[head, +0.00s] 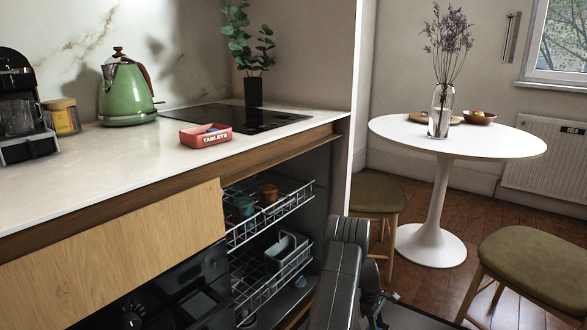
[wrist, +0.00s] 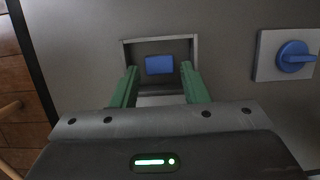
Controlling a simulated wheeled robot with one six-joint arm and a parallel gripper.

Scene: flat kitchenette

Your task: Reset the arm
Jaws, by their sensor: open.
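My arm (head: 342,275) reaches down at the bottom of the head view, in front of the open dishwasher (head: 318,190). My gripper (wrist: 160,70) shows in the wrist view with two green fingers apart and nothing held between them. Its fingers point at a small framed compartment (wrist: 194,50) in a flat grey panel. A blue block (wrist: 159,65) lies in that compartment, just beyond the fingertips. I cannot tell whether the fingers touch the compartment.
A blue round knob (wrist: 293,57) is right of the compartment. Dishwasher racks (head: 272,215) hold cups. The counter (head: 75,172) bears a red tablets box (head: 206,136), a green kettle (head: 126,92) and a coffee machine (head: 20,105). A round table (head: 500,142) and stools (head: 535,262) stand right.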

